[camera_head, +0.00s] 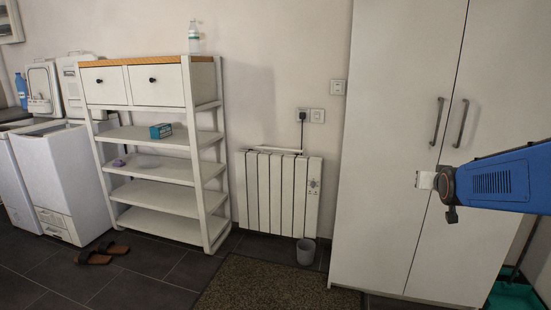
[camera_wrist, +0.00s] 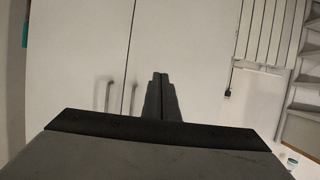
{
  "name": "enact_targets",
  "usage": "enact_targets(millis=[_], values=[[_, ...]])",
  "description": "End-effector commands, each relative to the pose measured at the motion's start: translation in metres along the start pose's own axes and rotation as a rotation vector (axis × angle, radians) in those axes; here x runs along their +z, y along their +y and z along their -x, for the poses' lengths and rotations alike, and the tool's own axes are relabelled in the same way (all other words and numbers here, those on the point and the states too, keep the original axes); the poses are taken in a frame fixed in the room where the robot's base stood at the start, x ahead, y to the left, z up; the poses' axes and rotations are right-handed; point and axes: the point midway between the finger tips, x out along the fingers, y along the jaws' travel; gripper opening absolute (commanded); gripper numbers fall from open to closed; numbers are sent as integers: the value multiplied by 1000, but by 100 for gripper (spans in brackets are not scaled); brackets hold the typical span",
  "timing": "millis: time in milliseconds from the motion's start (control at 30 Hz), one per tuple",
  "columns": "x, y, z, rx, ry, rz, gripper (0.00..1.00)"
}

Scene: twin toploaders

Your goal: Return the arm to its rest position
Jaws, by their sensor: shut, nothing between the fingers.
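My gripper (camera_wrist: 162,78) shows in the wrist view, its two dark fingers together and nothing between them. It points toward the white wardrobe (camera_wrist: 75,40), whose door handles show left of the fingers. In the head view my blue arm link (camera_head: 505,180) enters from the right edge, in front of the wardrobe (camera_head: 400,130). Its tip ends in a small pale and dark part; I cannot make out the fingers there.
A white shelf unit (camera_head: 210,185) with a bottle (camera_head: 194,37) on top stands left of a radiator (camera_head: 270,195). A grey bin (camera_head: 305,251) and brown sandals (camera_head: 93,257) are on the floor. White toploaders (camera_head: 50,175) stand at far left. A dark mat (camera_head: 270,287) lies in front.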

Motion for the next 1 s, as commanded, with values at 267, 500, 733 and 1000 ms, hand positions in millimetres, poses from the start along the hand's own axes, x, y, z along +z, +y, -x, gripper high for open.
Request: enact_targets(millis=[267,500,733,1000], values=[[73,-49,98,-74,-244,45,0],[146,-72,187,-139,-457,98,0],[217,-79,272,-201,-653,162,0],[263,-76,325,-236,-779,209,0]])
